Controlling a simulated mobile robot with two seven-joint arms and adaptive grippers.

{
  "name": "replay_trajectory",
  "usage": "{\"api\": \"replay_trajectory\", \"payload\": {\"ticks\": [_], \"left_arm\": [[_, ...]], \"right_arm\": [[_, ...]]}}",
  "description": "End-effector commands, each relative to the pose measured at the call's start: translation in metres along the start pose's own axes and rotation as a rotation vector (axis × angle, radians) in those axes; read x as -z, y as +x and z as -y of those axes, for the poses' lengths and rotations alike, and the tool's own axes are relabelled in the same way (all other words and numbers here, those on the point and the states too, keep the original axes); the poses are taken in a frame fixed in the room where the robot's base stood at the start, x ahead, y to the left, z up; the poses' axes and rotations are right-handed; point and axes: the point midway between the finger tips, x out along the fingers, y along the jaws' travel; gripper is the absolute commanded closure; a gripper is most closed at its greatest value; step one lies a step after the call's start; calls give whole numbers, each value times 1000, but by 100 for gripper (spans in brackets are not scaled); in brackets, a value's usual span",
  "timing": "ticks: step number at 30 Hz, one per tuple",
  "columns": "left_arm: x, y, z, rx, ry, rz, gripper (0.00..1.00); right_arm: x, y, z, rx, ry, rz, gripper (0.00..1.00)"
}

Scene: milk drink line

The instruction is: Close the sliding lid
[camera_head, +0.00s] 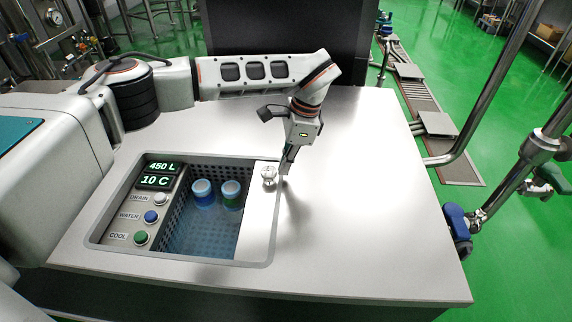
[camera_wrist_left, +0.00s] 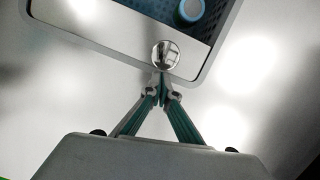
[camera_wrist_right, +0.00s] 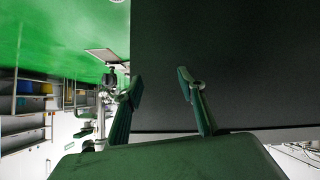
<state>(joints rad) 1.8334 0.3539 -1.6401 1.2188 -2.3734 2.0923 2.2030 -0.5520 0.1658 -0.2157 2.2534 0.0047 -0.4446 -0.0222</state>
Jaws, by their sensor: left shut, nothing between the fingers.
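The sliding lid (camera_head: 257,225) is a pale metal plate covering only the right end of the sunken basin; the rest is open. A round shiny knob (camera_head: 268,176) stands on it near its back right. In the left wrist view the lid (camera_wrist_left: 112,30) and knob (camera_wrist_left: 166,53) also show. My left gripper (camera_head: 286,170) is shut and empty, pointing down just right of the knob. In the left wrist view its tips (camera_wrist_left: 160,76) are right beside the knob; I cannot tell whether they touch. My right gripper (camera_wrist_right: 160,82) is open and empty, away from the counter.
Two blue-rimmed cups (camera_head: 203,190) (camera_head: 230,192) stand in the perforated basin (camera_head: 195,240). A control panel (camera_head: 150,205) with displays and buttons lies at its left. The counter (camera_head: 370,200) is clear to the right. Metal pipes (camera_head: 500,185) run past its right edge.

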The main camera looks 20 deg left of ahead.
Motion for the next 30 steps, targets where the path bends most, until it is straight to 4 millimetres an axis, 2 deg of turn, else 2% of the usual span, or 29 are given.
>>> {"api": "replay_trajectory", "payload": {"ticks": [4,7,9,11,16,21,30], "left_arm": [[-10,-2,2,3,-3,-1,100],[-26,-4,6,7,-7,-1,100],[-40,-3,9,10,-9,-2,100],[-56,-2,12,12,-11,-3,100],[-108,8,23,10,-14,-2,100],[-165,25,34,6,-12,0,100],[-262,58,52,-1,-9,4,100]], "right_arm": [[11,-1,-4,-7,-5,-17,60],[21,-3,-9,-16,-11,-30,60],[8,-6,-10,-22,-5,-3,60],[6,-9,-11,-27,-4,6,60],[4,-19,-18,-42,-2,33,60],[31,-31,-16,-31,24,9,60],[52,-51,-9,-10,61,12,60]]}}
